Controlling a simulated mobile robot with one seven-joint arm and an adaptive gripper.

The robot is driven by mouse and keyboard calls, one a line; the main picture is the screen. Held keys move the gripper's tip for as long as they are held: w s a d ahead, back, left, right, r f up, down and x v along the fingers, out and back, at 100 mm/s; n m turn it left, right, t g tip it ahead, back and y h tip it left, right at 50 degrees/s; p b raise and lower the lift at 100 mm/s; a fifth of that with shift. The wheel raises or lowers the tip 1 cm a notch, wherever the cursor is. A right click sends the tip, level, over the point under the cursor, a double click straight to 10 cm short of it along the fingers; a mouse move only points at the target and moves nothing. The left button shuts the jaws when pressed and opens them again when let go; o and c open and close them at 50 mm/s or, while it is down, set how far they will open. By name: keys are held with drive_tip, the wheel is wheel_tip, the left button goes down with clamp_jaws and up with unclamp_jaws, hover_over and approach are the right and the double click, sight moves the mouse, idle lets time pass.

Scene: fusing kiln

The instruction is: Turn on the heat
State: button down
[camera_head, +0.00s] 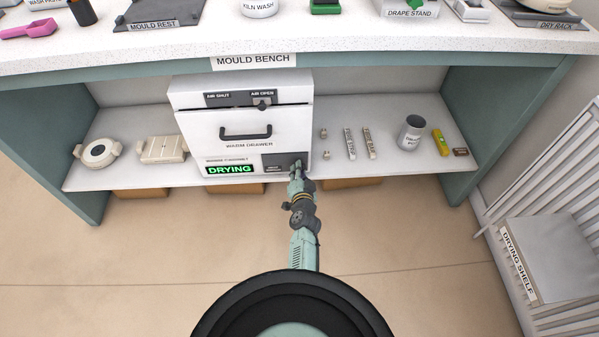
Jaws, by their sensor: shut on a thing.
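A white warming cabinet (190,126) stands on the lower shelf of the bench. Its front has a closed warm drawer with a dark handle (246,133). A green lit display (230,169) below reads "DRYING". A dark control panel (273,161) sits at the lower right of the front, its label too small to read fully. My gripper (297,168) is at the right side of this panel, shut on a small part there. My gripper hides that part. At the top, a slider (262,105) sits under the "AIR OPEN" label.
The white lower shelf (350,174) holds round and square moulds (162,149) at left, and small bars, a grey jar (411,132) and a yellow item (441,142) at right. The worktop (330,38) overhangs. A drying shelf (545,250) stands at right. Floor in front is clear.

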drive_tip(key=shift+d, duration=0.15)
drive_tip(key=c, duration=1.4)
unclamp_jaws()
drive_tip(key=shift+c, duration=0.2)
drive_tip(key=n+p, duration=0.1)
drive_tip(key=p, duration=0.1)
drive_tip(key=a+n+h+p, duration=0.1)
drive_tip(key=p, duration=0.1)
drive_tip(key=shift+r, duration=0.25)
